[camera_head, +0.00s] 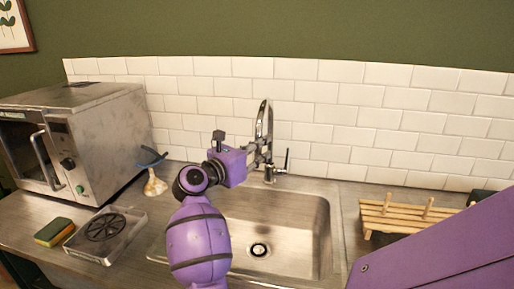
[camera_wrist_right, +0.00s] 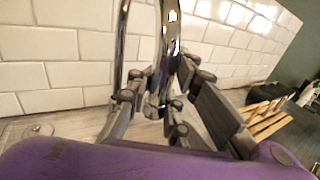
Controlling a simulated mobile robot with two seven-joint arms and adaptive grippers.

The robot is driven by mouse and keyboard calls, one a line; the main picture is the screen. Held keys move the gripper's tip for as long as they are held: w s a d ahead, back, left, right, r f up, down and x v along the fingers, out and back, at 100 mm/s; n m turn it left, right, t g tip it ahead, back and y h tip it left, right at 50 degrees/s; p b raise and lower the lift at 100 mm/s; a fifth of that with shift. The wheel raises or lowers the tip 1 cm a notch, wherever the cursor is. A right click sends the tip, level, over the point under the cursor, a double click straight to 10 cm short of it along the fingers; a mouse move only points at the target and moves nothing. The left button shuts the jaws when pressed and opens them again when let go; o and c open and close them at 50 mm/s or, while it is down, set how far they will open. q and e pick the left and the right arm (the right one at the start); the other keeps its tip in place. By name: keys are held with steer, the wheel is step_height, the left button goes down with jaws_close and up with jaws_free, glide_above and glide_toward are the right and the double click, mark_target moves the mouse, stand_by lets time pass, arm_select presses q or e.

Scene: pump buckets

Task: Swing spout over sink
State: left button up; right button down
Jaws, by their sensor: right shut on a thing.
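The chrome faucet spout (camera_head: 268,118) arches up behind the sink (camera_head: 312,250), in front of the tiled wall. Its lever (camera_head: 286,160) stands at its right. My right gripper (camera_head: 263,156) reaches the spout from the left, above the sink's back edge. In the right wrist view the spout (camera_wrist_right: 172,35) comes down between the fingers of the gripper (camera_wrist_right: 155,105), which are shut on it. The exact contact is partly hidden by the fingers. The sink basin is empty, with its drain (camera_head: 259,249) showing. My left gripper is not in view.
A steel oven (camera_head: 100,135) stands at the left. A wooden rack (camera_head: 385,218) stands at the right, also seen in the right wrist view (camera_wrist_right: 268,122).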

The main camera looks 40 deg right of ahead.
steer(key=shift+s+f, duration=0.15)
steer(key=shift+f, duration=0.1)
steer(key=c, duration=2.1)
jaws_free()
steer(key=o, duration=0.5)
steer(key=shift+s+a+r, duration=0.1)
steer(key=shift+a+r, duration=0.05)
steer(key=shift+r, duration=0.1)
steer(key=shift+c, duration=0.2)
steer(key=s+a, duration=0.1)
steer(key=a, duration=1.1)
steer(key=shift+s, duration=0.25)
